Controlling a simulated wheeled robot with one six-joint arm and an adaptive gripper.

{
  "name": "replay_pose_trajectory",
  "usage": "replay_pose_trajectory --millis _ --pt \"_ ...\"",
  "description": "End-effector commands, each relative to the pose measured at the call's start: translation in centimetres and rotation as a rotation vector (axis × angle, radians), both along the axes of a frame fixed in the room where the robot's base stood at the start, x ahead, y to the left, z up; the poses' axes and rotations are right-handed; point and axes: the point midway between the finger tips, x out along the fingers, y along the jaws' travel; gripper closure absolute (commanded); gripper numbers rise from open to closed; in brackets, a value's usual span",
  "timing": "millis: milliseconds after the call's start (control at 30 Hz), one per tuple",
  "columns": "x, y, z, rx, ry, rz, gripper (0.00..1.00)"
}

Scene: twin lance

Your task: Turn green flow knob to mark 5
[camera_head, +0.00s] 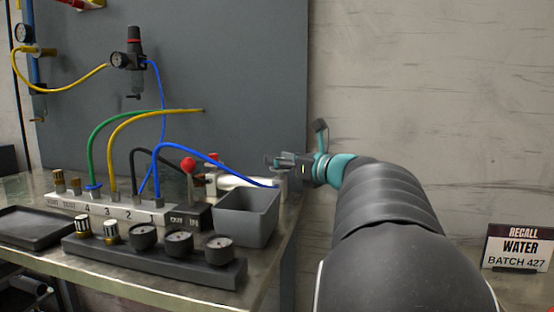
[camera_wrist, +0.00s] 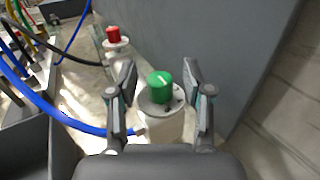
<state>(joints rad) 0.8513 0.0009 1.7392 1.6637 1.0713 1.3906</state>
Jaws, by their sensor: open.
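The green flow knob (camera_wrist: 160,87) has a pale pointer line on its top and sits on a pale round collar (camera_wrist: 157,104) with small dark marks, too small to read. My gripper (camera_wrist: 158,74) is open, with one finger on each side of the knob. Gaps show between the fingers and the knob. In the head view my gripper (camera_head: 277,161) is at the right end of the bench, in front of the grey panel. I cannot make out the green knob in that view.
A red knob (camera_wrist: 113,33) on a similar fitting stands farther back on the left. A blue hose (camera_wrist: 75,121) runs to the left of the green knob's fitting. A grey bin (camera_head: 246,217) stands close by on the bench. A grey panel (camera_wrist: 215,45) rises behind.

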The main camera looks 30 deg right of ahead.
Motion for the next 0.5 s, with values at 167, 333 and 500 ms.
replay_pose_trajectory --millis 167,333,500 --pt "0.48 0.13 0.04 -0.001 0.000 0.000 0.49" --pt "0.47 0.13 0.03 -0.001 0.000 0.000 0.49" --pt "0.45 0.13 0.02 -0.001 0.000 0.000 0.87"
